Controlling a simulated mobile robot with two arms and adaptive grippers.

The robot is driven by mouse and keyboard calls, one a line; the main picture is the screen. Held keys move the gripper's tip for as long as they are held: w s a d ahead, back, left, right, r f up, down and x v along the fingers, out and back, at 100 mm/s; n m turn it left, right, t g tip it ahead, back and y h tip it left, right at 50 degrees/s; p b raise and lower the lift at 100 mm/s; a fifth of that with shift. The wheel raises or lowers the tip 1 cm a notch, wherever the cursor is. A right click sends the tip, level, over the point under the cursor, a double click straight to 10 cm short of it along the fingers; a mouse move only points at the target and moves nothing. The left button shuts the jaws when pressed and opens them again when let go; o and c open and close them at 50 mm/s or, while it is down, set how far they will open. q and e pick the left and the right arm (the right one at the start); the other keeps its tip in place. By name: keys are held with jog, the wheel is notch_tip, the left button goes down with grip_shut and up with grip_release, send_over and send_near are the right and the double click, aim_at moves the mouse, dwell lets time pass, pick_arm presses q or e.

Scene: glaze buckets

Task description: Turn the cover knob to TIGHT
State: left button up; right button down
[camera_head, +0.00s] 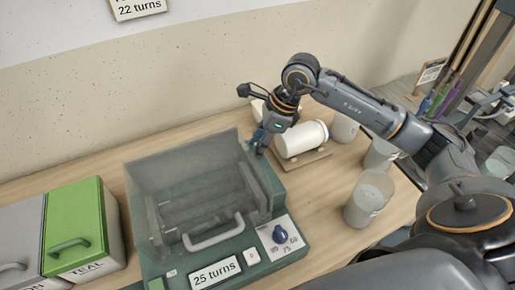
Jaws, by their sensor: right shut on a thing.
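The machine (262,262) is a dark green box on the wooden table, with a see-through cover (180,165) over rollers and a pale handle (213,236) at its front. My right gripper (258,147) reaches down to the back right corner of the machine, beside the cover. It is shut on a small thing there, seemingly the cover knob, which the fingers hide. No TIGHT mark can be read, so I cannot tell how the knob is turned. My left gripper is not in view.
A white jar (302,139) lies on a small stand just right of my right gripper. Pale buckets (368,198) stand along the right of the table. A green TEAL box (77,225) is at the left. A "25 turns" card (215,273) is on the machine's front.

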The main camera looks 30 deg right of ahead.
jog(key=shift+m+t+h+b, duration=0.65)
jog(key=shift+m+b, duration=0.8)
jog(key=shift+m, duration=0.75)
jog(key=c, duration=1)
grip_release()
jog(key=shift+o, duration=0.2)
jog(key=shift+s, duration=0.1)
jog(key=v, duration=0.8)
